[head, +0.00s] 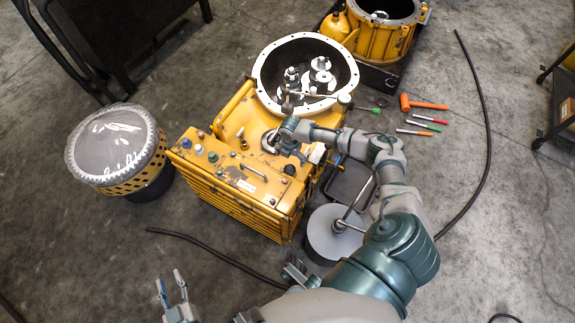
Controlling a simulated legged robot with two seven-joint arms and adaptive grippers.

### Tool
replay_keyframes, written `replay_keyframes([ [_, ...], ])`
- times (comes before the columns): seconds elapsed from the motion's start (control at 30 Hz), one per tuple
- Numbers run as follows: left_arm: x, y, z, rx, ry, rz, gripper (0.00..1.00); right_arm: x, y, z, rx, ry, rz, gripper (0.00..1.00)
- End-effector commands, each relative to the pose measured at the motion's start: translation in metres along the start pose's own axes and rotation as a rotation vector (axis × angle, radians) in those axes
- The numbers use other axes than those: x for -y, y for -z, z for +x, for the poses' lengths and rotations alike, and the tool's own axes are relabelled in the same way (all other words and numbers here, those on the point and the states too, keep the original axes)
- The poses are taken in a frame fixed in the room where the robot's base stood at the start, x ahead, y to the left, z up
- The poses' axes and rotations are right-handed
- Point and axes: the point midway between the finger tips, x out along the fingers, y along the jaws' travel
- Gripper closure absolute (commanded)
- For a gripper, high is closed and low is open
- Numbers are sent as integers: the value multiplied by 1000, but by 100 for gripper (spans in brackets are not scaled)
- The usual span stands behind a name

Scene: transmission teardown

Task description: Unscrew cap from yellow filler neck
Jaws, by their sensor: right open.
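The yellow transmission housing (238,185) stands in the middle of the head view. Its top panel carries several small knobs and caps, among them a black round one (289,170). My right gripper (270,146) is open at the top of the housing, by a small round fitting that its fingers partly cover. I cannot tell whether this fitting is the filler neck with its cap, or whether the fingers touch it. My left gripper (170,281) is open and empty, low at the left over the floor, apart from the housing.
The open round bell housing (263,76) with loose parts inside adjoins behind. A plastic-covered yellow drum (110,150) stands left. A grey round stand (333,236) is close under my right arm. A hammer (425,104), screwdrivers (417,125) and a black hose (487,130) lie right.

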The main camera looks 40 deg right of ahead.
Motion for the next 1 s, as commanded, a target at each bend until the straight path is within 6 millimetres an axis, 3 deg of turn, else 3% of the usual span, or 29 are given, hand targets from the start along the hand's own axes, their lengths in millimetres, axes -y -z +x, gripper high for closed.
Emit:
replay_keyframes([
  [0.27, -6, 39, 2, -310, -18, -17, 60, 1, 1, 30, 1, 4, 0, 0],
  [0.6, -13, 86, -24, -720, -35, -44, 60, 2, 1, 67, -1, 6, 1, 0],
  [0.8, -15, 102, -47, -910, -40, -59, 60, 1, 1, 86, -2, 3, 0, 0],
  [1.0, -14, 109, -60, -1004, -41, -68, 60, 0, 1, 93, 1, 1, 0, 0],
])
